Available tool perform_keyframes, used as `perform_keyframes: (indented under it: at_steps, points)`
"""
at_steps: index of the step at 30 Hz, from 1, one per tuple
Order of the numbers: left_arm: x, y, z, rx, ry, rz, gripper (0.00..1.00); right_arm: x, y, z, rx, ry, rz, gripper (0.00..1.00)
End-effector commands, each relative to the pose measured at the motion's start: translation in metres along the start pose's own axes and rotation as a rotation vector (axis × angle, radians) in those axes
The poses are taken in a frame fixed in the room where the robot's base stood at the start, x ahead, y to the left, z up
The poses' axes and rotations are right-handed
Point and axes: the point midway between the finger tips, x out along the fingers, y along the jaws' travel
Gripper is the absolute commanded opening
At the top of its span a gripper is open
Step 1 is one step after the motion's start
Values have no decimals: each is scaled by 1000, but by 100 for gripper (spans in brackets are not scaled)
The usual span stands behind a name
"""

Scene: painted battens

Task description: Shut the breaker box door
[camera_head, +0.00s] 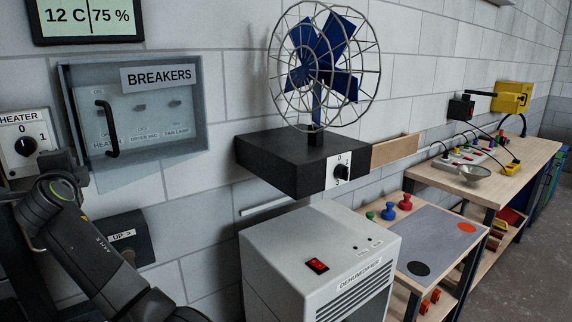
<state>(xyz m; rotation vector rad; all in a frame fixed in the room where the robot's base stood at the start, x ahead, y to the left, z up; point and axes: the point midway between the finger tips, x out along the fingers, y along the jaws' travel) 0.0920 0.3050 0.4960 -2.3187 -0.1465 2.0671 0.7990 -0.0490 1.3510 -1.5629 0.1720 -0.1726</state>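The breaker box (201,110) is on the wall at the upper left, with a BREAKERS label (158,76). A see-through door panel seems to cover its front, with a dark slanted edge (72,112) on the left and a black bar handle (108,130) near that edge. Switches marked OFF show behind it. I cannot tell exactly how far the door stands from the frame. My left arm rises at the lower left, and its dark end (66,168) is below and left of the handle, apart from it. Its fingers are not clear. My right gripper is out of view.
A heater switch plate (26,145) is left of the box, and a dark UP box (122,237) is below. A caged fan (320,55) on a black base (290,158) and a grey dehumidifier (310,250) stand to the right. A wooden workbench (440,178) is farther right.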

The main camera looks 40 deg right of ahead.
Motion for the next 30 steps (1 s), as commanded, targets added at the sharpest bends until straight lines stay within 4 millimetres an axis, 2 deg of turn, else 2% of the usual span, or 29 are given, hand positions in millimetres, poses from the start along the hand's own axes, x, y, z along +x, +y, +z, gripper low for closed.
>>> perform_keyframes:
  at_steps: [8,18,30]
  points:
    - [-2,-1,17,-2,-23,-2,33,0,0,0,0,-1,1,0]
    - [0,-1,4,0,-5,-2,33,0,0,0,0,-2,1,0]
    - [0,-1,4,0,-5,-2,33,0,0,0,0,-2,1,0]
